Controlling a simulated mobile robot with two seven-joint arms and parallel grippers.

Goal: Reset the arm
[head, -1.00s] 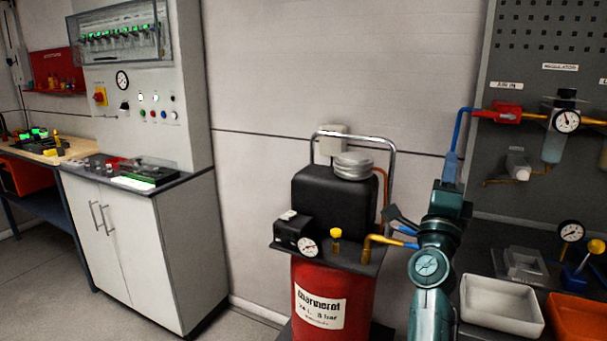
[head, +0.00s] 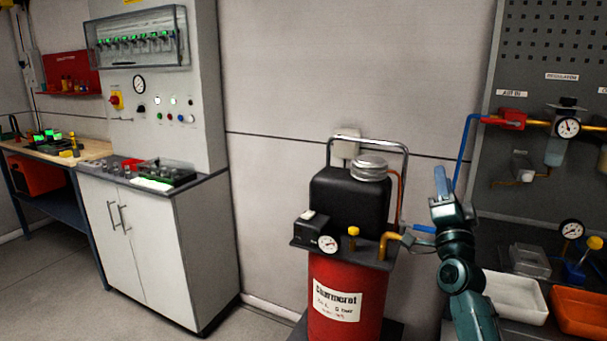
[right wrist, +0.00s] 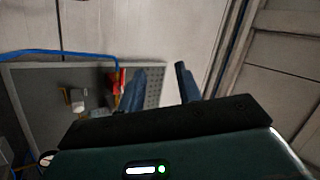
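My right arm comes up from the lower right in the head view, and my right gripper (head: 441,180) points upward beside the compressor. In the right wrist view my right gripper (right wrist: 160,78) has its two dark blue fingers apart, with nothing between them. In the head view the fingers overlap, so the gap does not show there. My left arm and gripper are not in view.
The red compressor (head: 345,300) with its black motor cover (head: 350,200) stands just left of my right arm. A grey pegboard (head: 545,60) with a regulator gauge (head: 567,127) is at right. A white tray (head: 515,298) and an orange tray (head: 580,312) lie behind my arm. A white cabinet (head: 165,250) stands left.

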